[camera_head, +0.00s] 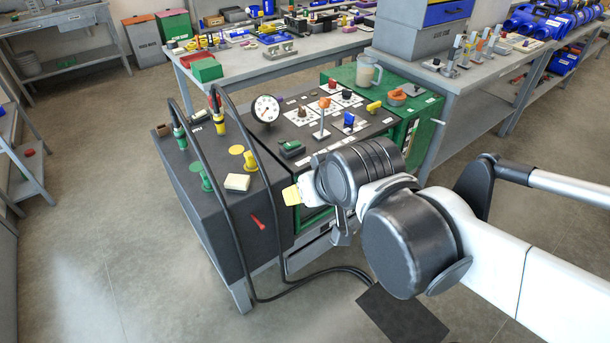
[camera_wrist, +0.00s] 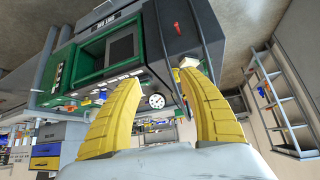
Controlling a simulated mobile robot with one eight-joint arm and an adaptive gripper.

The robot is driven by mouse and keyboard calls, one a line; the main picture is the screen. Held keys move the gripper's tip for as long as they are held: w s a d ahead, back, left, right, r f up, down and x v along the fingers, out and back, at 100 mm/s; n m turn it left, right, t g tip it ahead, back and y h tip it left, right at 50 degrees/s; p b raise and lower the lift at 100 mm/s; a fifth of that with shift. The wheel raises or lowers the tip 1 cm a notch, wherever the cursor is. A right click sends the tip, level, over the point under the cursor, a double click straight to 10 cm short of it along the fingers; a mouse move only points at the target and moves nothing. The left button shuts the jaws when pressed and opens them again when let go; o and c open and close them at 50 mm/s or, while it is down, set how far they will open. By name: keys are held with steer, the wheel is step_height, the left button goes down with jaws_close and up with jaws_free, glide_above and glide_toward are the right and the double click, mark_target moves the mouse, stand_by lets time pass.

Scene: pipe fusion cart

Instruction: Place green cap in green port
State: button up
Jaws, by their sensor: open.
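A green piece with a flat round top (camera_head: 200,173) stands on the dark side box (camera_head: 195,205) of the cart, and looks like the green cap. Behind it a green connector (camera_head: 179,133) with a black hose rises from the same box. I cannot tell which green opening is the port, as no empty one shows clearly. My gripper (camera_head: 291,195) is right of the box, in front of the cart, apart from the green piece. In the wrist view my gripper (camera_wrist: 165,77) has its two yellow fingers spread, with nothing between them.
A yellow round-topped piece (camera_head: 245,160) and a pale block (camera_head: 237,182) sit beside the green piece. A yellow connector (camera_head: 218,124) and looping black hoses (camera_head: 238,225) stand close by. A white gauge (camera_head: 265,108) rises on the cart's panel. Floor left of the cart is clear.

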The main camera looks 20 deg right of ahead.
steer(key=s+d+g, duration=0.1)
steer(key=s, duration=0.5)
steer(key=shift+d+f, duration=0.3)
steer(key=shift+d, duration=0.05)
stand_by(0.6)
